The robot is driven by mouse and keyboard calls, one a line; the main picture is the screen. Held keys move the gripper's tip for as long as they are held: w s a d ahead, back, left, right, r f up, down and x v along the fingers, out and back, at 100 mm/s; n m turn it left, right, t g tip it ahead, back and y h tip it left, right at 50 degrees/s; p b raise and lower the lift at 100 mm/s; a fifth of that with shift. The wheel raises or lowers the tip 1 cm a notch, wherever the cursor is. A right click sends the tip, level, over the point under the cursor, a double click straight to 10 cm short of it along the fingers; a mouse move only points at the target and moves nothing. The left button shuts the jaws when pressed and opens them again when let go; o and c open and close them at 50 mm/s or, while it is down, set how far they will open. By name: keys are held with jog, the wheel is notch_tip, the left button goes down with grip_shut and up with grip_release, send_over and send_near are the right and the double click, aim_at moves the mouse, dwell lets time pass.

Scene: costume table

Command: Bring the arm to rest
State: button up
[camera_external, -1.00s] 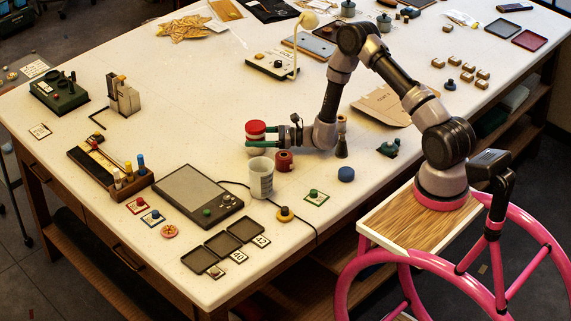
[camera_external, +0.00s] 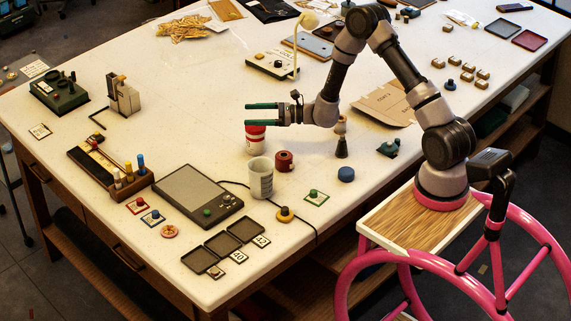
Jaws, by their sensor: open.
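My gripper (camera_external: 262,113) is open, its two green fingers pointing left, level above the table (camera_external: 200,110). A red and white can (camera_external: 255,139) stands upright on the table just below and behind the fingers in the picture. The fingers overlap the top of the can in this view, and they appear to be above it with nothing between them. My arm bends up and back to its base on the wooden platform at the right.
A white cup (camera_external: 260,180) and a red spool (camera_external: 284,161) stand near the can. A dark wooden piece (camera_external: 341,148) and a blue disc (camera_external: 346,174) are to the right. A beige lamp-like stalk (camera_external: 296,52) rises behind. The table's left middle is clear.

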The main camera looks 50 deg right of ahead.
jog(key=shift+r, duration=0.5)
jog(key=shift+a+r, duration=0.1)
jog(key=shift+r, duration=0.1)
jog(key=s+a+r+n+g, duration=0.4)
jog(key=s+r+n+g, duration=0.5)
jog(key=s+r+n, duration=0.6)
jog(key=s+d+r+n+t+h, duration=0.1)
jog(key=s+d+r+n+h, duration=0.2)
jog(key=s+d, duration=0.6)
jog(key=s+d+r+n+t+h, duration=0.2)
jog(key=s+d+r+n+h, duration=0.2)
jog(key=s, duration=1)
jog(key=d+r+h, duration=0.2)
jog(key=d+h, duration=0.2)
jog(key=shift+s+d+r+n+t, duration=0.2)
jog(key=shift+d+r+n+t, duration=0.1)
jog(key=shift+d+r, duration=0.1)
